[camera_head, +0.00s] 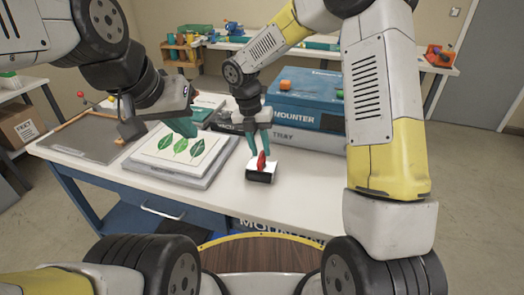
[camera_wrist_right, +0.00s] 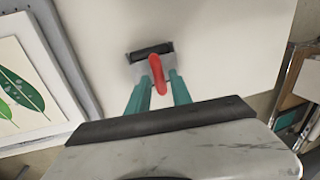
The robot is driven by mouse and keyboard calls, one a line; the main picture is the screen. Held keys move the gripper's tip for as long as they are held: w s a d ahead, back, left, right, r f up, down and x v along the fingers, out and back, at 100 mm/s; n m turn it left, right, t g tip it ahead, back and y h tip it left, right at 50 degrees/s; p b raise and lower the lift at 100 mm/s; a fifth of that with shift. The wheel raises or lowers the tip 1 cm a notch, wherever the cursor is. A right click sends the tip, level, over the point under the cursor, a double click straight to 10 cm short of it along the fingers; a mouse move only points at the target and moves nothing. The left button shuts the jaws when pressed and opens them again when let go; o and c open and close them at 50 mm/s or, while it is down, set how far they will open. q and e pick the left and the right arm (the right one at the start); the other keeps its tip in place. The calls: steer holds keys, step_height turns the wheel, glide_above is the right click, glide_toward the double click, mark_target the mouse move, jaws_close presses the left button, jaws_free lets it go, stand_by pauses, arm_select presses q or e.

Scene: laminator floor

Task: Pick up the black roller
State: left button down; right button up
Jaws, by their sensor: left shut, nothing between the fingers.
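The black roller (camera_head: 259,176) lies on the white table near its front edge, with a red handle (camera_head: 261,160) standing up from it. In the right wrist view the roller (camera_wrist_right: 150,52) shows its black barrel, grey metal frame and red handle. My right gripper (camera_head: 259,150) points down just above the roller. Its two teal fingers (camera_wrist_right: 160,80) stand on either side of the red handle, with a gap that looks slightly wider than the handle. My left gripper (camera_head: 184,128) is shut and empty above the leaf print.
A leaf print (camera_head: 182,147) on a grey board lies left of the roller. A dark tray (camera_head: 88,138) is at the table's left end. A blue mounter box (camera_head: 305,93) stands behind the right gripper. The table right of the roller is clear.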

mark_target(262, 154)
steer(key=f, duration=0.3)
steer(key=shift+s+d+f, duration=0.1)
steer(key=shift+d+f, duration=0.15)
steer(key=shift+c, duration=0.3)
jaws_close()
steer(key=shift+s+d+f, duration=0.1)
steer(key=shift+s+d, duration=0.05)
steer(key=shift+d, duration=0.05)
stand_by(0.7)
